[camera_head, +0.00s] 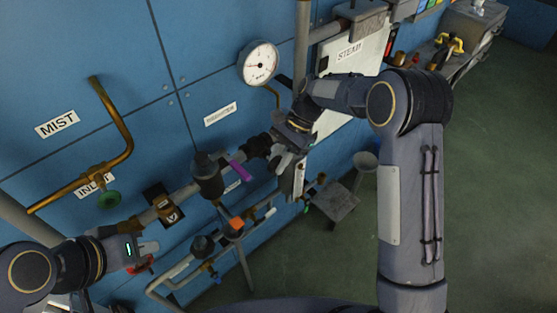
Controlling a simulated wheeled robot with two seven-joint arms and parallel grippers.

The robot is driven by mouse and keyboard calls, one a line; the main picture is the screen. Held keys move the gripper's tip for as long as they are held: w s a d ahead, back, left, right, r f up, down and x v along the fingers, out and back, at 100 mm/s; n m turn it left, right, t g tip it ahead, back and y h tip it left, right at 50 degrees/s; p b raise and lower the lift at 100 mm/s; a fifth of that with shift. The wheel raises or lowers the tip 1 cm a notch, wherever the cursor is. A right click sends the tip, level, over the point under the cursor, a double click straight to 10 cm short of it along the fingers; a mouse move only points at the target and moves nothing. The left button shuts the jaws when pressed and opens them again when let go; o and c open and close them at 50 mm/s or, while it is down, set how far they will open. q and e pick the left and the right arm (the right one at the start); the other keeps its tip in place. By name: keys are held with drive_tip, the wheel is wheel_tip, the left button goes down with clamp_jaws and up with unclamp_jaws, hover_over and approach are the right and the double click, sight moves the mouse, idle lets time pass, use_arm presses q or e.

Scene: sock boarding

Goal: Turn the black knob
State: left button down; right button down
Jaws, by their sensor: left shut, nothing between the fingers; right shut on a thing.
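The black knob (257,146) sits at the upper right end of the grey pipe, below the label by the gauge. My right gripper (279,154) reaches down to it from the right, with its fingers at the knob's right side. It is shut on the knob, though the fingers partly hide the contact. My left gripper (148,249) is shut and empty at the lower left, apart from the knob and below the lower end of the pipe.
A black pipe body (208,175) with a purple tag (240,171) lies left of the knob. A round gauge (259,63) is above. A green handwheel (109,199) and brass pipe (118,120) are at left. A lower pipe has an orange block (236,225).

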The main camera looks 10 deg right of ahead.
drive_tip(key=c, duration=1.3)
unclamp_jaws()
drive_tip(key=shift+b+v, duration=0.65)
drive_tip(key=shift+v, duration=3.3)
